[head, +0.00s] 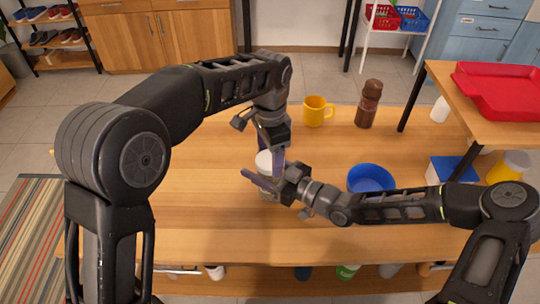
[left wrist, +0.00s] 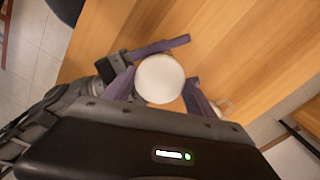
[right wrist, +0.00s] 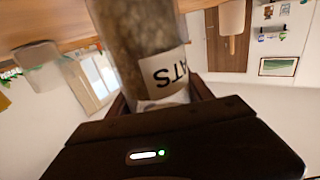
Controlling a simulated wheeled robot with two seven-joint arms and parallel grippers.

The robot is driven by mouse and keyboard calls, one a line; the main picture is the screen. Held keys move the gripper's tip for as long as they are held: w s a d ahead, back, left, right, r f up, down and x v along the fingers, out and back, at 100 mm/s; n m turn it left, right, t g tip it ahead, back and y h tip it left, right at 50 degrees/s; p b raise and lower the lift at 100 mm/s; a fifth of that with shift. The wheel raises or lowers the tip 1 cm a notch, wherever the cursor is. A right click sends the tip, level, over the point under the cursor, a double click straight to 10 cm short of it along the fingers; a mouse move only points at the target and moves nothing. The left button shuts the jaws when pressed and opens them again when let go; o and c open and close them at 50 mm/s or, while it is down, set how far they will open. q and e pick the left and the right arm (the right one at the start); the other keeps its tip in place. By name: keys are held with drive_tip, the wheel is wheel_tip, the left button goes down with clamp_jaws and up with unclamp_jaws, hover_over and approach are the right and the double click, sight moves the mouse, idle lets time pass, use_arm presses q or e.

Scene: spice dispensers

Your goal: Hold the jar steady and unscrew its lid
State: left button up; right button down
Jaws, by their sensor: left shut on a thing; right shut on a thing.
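The jar (head: 268,193) stands on the wooden table (head: 200,215), with a round white lid (head: 263,159) on top. In the left wrist view the lid (left wrist: 160,78) sits between the purple fingers of my left gripper (left wrist: 158,92), which comes from above and is shut on it. My right gripper (head: 272,184) reaches in low from the right and is shut on the jar body. In the right wrist view the clear jar (right wrist: 143,45) shows beige contents and a white label ending in "ATS", between the fingers (right wrist: 158,100). The jar's far side is hidden.
A yellow mug (head: 316,112) and a brown mill (head: 369,104) stand behind the jar. A blue bowl (head: 370,178) sits to the right, close behind my right arm. A raised shelf with a red tray (head: 503,92) is at far right. The table's left front is clear.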

use_arm(q)
drive_tip(key=shift+n, duration=0.4)
drive_tip(key=o, duration=1.5)
drive_tip(key=shift+c, duration=0.2)
drive_tip(key=shift+o, duration=0.4)
drive_tip(key=shift+d, duration=0.1)
drive_tip(key=shift+s, duration=0.1)
drive_tip(key=shift+r, duration=2.25)
drive_tip(key=shift+c, duration=0.4)
